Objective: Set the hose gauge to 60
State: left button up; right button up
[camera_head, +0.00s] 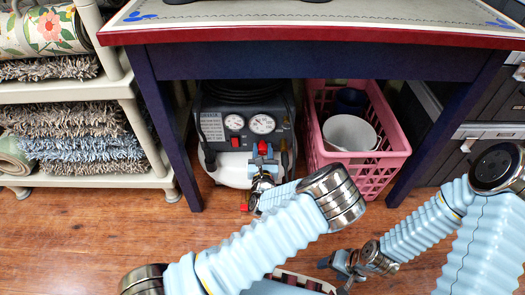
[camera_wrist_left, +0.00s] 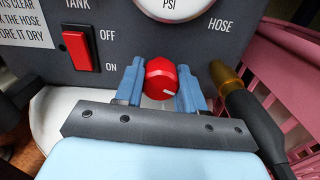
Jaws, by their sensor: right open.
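The air compressor (camera_head: 212,120) stands under the table with two round gauges on its dark panel. The right-hand gauge (camera_head: 262,123) is above the red knob; its needle is too small to read. In the left wrist view only its lower rim, marked PSI (camera_wrist_left: 172,8), shows, near the word HOSE. The red knob (camera_wrist_left: 160,76) has a white mark pointing right and slightly down. My left gripper (camera_head: 263,152) has its blue fingers (camera_wrist_left: 160,90) on both sides of the knob, seemingly touching it. My right gripper (camera_head: 336,268) is open and empty, low over the floor.
A red tank switch (camera_wrist_left: 80,50) sits left of the knob, and a brass hose fitting (camera_wrist_left: 225,76) close on its right. A pink basket (camera_head: 395,152) holding a white bucket (camera_head: 348,133) stands right of the compressor. The table (camera_head: 320,62) spans above; a shelf (camera_head: 75,90) stands left.

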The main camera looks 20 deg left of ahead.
pick_arm(q)
jog(key=c, duration=0.5)
jog(key=m+p, duration=0.1)
jog(key=p, duration=0.1)
jog(key=shift+r+p, duration=0.35)
jog(key=shift+f+m+p, duration=0.25)
jog(key=shift+m+p, duration=0.2)
jog(key=shift+m, duration=0.15)
jog(key=shift+f, duration=0.1)
jog(key=o, duration=1.1)
